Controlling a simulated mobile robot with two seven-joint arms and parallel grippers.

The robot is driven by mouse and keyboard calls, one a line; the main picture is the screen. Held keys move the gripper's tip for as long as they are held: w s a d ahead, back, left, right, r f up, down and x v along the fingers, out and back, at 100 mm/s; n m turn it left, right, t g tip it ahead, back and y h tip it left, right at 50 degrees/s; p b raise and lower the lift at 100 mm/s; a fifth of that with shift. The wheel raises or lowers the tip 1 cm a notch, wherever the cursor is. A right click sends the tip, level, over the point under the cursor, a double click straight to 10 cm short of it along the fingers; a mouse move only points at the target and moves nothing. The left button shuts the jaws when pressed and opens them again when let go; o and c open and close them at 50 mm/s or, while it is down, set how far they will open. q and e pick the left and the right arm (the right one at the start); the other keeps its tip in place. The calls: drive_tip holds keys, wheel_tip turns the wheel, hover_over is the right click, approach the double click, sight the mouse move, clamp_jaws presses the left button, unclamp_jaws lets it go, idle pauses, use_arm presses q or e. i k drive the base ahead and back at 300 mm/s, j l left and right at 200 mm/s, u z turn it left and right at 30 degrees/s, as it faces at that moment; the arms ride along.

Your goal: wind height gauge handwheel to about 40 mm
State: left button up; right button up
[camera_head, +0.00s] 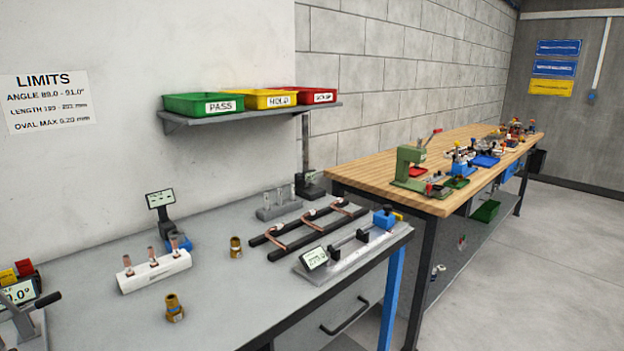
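A tall dark column on a black base (310,189), which looks like the height gauge, stands at the far right corner of the grey bench, by the right end of the shelf. Neither of my grippers is in view.
The grey bench (215,290) holds a white block with copper pieces (155,272), a display stand (160,200), brass fittings (236,247), dark rails with copper tubes (305,226) and a slide gauge (350,252). Bins (270,98) sit on the shelf. A wooden bench (375,172) stands right.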

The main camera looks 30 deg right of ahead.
sight(302, 183)
drive_tip(key=z, duration=1.05)
drive_tip(key=l+u, duration=0.1)
drive_tip(key=u, duration=0.4)
drive_tip(key=i+l+u, duration=0.1)
drive_tip(key=u, duration=0.35)
drive_tip(key=l+u, duration=0.25)
drive_tip(key=u, duration=0.25)
drive_tip(key=l+u, duration=0.3)
drive_tip(key=k+l+u, duration=0.1)
drive_tip(key=l+u, duration=0.2)
drive_tip(key=l, duration=0.2)
drive_tip(key=k+l+u, duration=0.1)
drive_tip(key=l, duration=0.2)
drive_tip(key=k+l+u, duration=0.1)
drive_tip(key=l, duration=0.15)
drive_tip(key=k+l+u, duration=0.1)
drive_tip(key=l, duration=0.2)
drive_tip(key=k+l, duration=0.15)
drive_tip(key=l, duration=0.25)
drive_tip(key=k+l, duration=0.1)
drive_tip(key=l, duration=0.3)
drive_tip(key=k+l, duration=0.15)
drive_tip(key=l, duration=0.25)
drive_tip(key=k+l, duration=0.15)
drive_tip(key=l, duration=0.25)
drive_tip(key=u, duration=0.05)
